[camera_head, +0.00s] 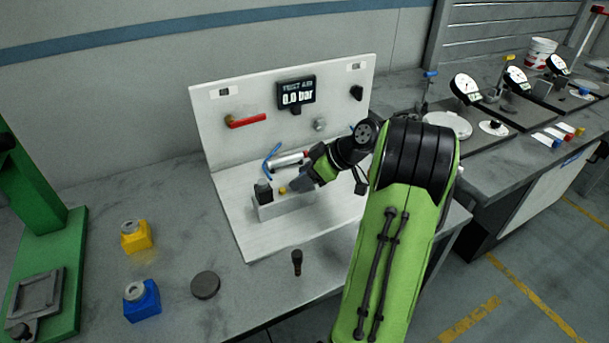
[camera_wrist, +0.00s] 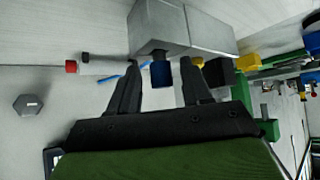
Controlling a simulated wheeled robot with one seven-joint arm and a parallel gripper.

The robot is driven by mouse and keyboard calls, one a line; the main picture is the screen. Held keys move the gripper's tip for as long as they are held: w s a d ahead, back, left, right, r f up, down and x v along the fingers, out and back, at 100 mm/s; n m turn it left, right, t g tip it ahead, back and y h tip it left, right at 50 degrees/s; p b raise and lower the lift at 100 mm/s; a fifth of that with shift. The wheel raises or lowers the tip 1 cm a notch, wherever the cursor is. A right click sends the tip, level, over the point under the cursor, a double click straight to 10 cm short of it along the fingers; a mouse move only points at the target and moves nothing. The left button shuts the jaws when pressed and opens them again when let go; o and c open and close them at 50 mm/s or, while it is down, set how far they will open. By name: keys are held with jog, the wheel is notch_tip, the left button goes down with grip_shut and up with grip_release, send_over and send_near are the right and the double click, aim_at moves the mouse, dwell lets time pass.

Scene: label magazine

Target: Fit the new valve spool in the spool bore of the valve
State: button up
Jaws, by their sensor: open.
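The grey valve block (camera_head: 285,207) sits on the white test panel's base, and its box-like body fills the top of the wrist view (camera_wrist: 205,32). A dark blue stub (camera_wrist: 161,73) projects from the block's end face. My gripper (camera_wrist: 161,66) is open, with one finger on each side of the stub and visible gaps between. In the head view my gripper (camera_head: 296,184) is at the right end of the block, and the arm partly hides that end. The bore opening is not visible. I cannot tell whether the blue stub is the new spool.
A dark pin-like part (camera_head: 297,261) stands in front of the panel. A dark disc (camera_head: 205,285), a blue block (camera_head: 142,300) and a yellow block (camera_head: 136,236) are on the bench at left.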

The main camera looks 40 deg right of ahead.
jog(key=shift+a+f, duration=0.1)
jog(key=shift+a, duration=0.1)
jog(key=p+v, duration=0.6)
jog(key=v, duration=1)
jog(key=shift+d+p, duration=0.2)
jog(key=shift+p, duration=0.1)
jog(key=shift+w, duration=0.1)
jog(key=w+a+r+m+g+h+p, duration=0.1)
jog(key=w+a+r, duration=0.2)
jog(key=a, duration=0.5)
jog(key=w+a+r+g+p, duration=0.1)
jog(key=w+a+r, duration=0.2)
jog(key=a, duration=0.5)
jog(key=s+a+r+m+g+h+p, duration=0.15)
jog(key=s+a, duration=0.25)
jog(key=a, duration=0.7)
jog(key=s+a+m+h+p, duration=0.1)
jog(key=s+a, duration=0.3)
jog(key=s, duration=0.8)
jog(key=shift+f+m+t+p, duration=0.35)
jog(key=shift+m+t+p, duration=0.1)
jog(key=shift+m+p, duration=0.25)
